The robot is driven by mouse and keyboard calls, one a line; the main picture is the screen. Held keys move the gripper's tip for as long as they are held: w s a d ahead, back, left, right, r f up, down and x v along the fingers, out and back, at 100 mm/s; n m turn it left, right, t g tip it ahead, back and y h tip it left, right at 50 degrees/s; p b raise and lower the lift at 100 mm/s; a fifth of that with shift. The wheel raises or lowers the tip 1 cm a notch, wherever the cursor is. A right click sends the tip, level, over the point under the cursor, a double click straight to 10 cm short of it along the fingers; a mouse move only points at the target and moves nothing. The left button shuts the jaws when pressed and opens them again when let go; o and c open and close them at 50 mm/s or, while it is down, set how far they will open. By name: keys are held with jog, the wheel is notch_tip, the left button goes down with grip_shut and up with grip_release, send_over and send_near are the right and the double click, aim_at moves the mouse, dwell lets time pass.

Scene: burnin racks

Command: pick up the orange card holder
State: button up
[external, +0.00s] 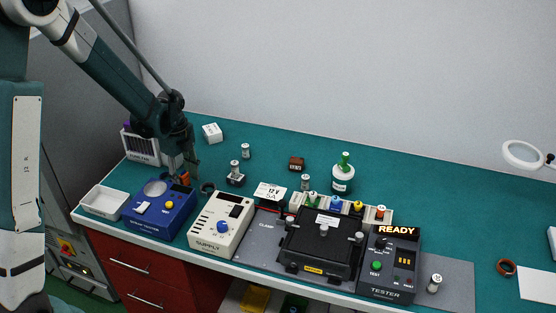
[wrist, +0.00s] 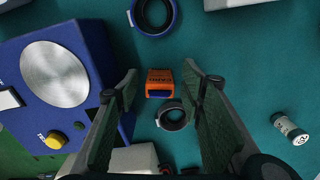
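The orange card holder (wrist: 159,80) is a small block with dark lettering and a dark blue lower edge, upright or lying I cannot tell. It sits on the green bench just right of the blue unit. My gripper (wrist: 160,74) is open, with one finger on each side of the holder in the wrist view and gaps between. It holds nothing. In the external view my gripper (external: 190,175) is low over the bench behind the blue unit, and only a sliver of the orange holder (external: 185,178) shows beside it.
The blue unit (wrist: 103,47) with a round metal plate is close on the left. A dark ring (wrist: 172,127) lies just below the holder, and a blue ring (wrist: 136,27) lies above. A small cylinder (wrist: 290,128) lies right. The supply box (external: 221,226) stands nearby.

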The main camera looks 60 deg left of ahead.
jog(key=shift+f, duration=0.45)
jog(key=shift+c, duration=0.5)
jog(key=c, duration=0.8)
